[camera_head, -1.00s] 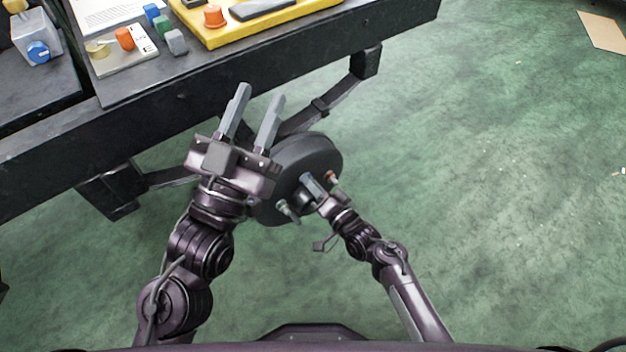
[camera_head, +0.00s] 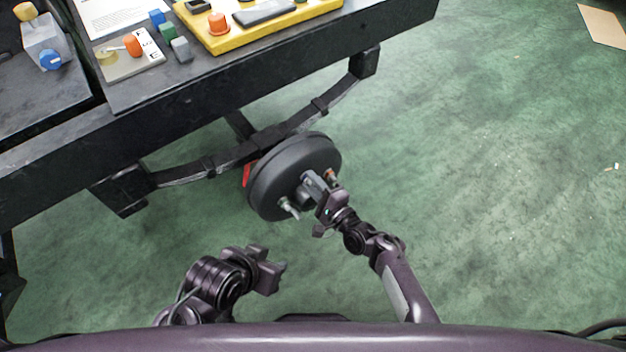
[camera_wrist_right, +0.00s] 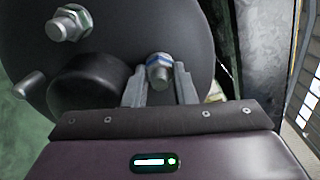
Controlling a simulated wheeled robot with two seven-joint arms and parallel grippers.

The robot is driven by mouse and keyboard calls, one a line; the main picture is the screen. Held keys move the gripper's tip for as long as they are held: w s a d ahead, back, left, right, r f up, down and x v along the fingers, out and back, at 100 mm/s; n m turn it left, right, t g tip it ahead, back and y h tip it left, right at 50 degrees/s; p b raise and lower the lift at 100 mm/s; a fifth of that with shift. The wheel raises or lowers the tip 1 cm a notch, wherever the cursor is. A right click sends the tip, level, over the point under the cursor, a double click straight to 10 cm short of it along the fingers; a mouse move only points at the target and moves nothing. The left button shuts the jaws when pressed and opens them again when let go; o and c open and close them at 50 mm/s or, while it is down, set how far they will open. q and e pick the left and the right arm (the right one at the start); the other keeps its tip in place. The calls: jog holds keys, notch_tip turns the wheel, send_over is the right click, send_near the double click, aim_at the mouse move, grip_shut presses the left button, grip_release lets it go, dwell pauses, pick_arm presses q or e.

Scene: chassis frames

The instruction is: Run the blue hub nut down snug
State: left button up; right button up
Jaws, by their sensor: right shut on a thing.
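The dark round hub drum (camera_head: 290,172) hangs below the bench edge, its face turned toward me. My right gripper (camera_head: 316,184) reaches its face from the lower right. In the right wrist view, my right gripper (camera_wrist_right: 160,88) is shut on a hex nut with a bluish collar, the blue hub nut (camera_wrist_right: 160,68), on a stud. The fingers partly cover it. A second nut (camera_wrist_right: 68,22) sits on a stud at the upper left. My left gripper (camera_head: 265,270) is low in the head view, away from the drum; I cannot tell its finger gap.
The dark chassis rail (camera_head: 220,92) crosses above the drum, with a leaf spring (camera_head: 185,174) below it. A yellow tray (camera_head: 225,40) and small coloured blocks (camera_head: 168,30) lie on top. A black hub centre (camera_wrist_right: 88,82) is left of the held nut.

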jog(key=shift+s+d+f+m, duration=0.1)
jog(key=shift+m, duration=1)
jog(key=shift+f+p, duration=0.1)
jog(key=shift+p, duration=0.2)
jog(key=o, duration=1)
jog(key=shift+s+d, duration=0.1)
